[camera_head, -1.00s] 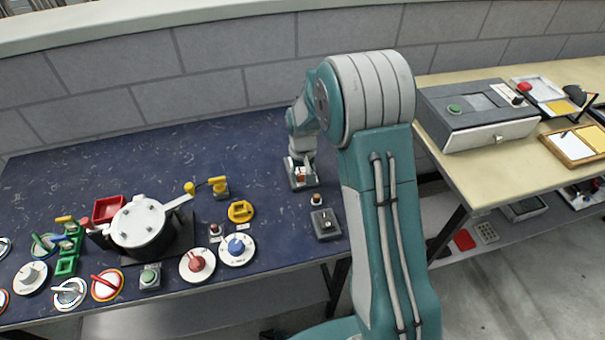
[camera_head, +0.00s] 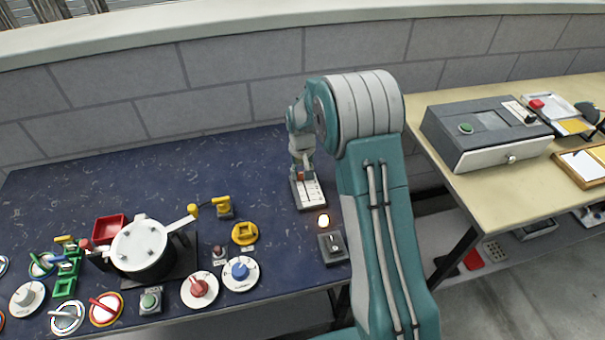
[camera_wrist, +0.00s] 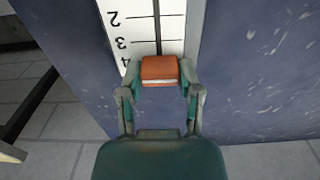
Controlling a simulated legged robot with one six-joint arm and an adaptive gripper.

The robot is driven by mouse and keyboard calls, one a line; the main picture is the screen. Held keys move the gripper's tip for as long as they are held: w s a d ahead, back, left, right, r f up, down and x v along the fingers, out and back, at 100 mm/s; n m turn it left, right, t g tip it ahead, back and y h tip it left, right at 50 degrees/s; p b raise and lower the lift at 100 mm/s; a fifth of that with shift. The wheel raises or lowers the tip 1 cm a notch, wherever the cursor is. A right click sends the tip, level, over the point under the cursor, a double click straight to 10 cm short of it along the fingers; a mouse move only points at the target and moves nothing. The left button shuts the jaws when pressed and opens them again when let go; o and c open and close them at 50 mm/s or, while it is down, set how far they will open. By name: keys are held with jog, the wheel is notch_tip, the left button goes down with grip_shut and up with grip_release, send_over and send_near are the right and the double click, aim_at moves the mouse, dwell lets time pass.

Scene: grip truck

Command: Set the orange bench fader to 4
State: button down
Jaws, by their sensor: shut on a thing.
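The orange fader knob (camera_wrist: 159,69) stands on a grey-edged fader with a white scale (camera_wrist: 140,30). My gripper (camera_wrist: 160,80) is shut on the knob, one finger on each side. In the wrist view the figures 2, 3 and a partly seen 4 run down the scale, and the knob is about level with the 4. The knob hides the slot and marks under it. In the head view the fader (camera_head: 311,195) lies on the blue bench, with my gripper (camera_head: 304,172) at its far end.
A glowing lamp (camera_head: 324,220) and a grey switch box (camera_head: 333,247) sit just in front of the fader. A yellow part (camera_head: 244,233), dials and a pot (camera_head: 140,248) stand to the left. The bench behind them is clear.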

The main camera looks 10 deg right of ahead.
jog(key=shift+c, duration=1.4)
grip_release()
jog(key=shift+w, duration=0.15)
jog(key=shift+a, duration=0.1)
jog(key=shift+r, duration=0.1)
notch_tip(320, 180, up, 12)
